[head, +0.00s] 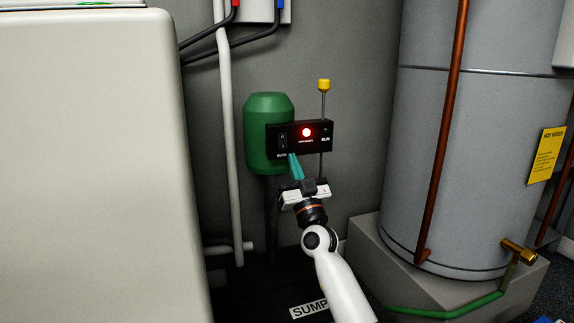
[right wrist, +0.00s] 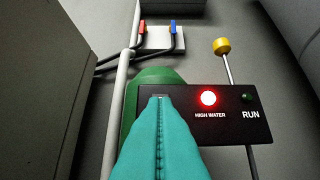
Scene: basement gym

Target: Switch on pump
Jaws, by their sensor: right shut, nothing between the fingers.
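The green pump (head: 262,110) stands against the back wall, with a black control panel (head: 318,133) on its front. In the head view the panel has a switch (head: 283,142) at its left, a lit red lamp (head: 306,132) in the middle and a dark green RUN lamp (head: 326,128) at its right. The red lamp (right wrist: 208,98) is labelled HIGH WATER in the right wrist view. My right gripper (head: 294,158) is shut and empty, its teal fingertips just below the switch. In the right wrist view the fingers (right wrist: 160,105) hide the switch; contact cannot be told. My left gripper is out of view.
A large pale cabinet (head: 95,170) fills the left. A grey water tank (head: 470,150) with copper pipes stands at the right on a plinth (head: 385,250). A white pipe (head: 227,130) runs beside the pump. A yellow-topped rod (head: 323,86) rises behind the panel.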

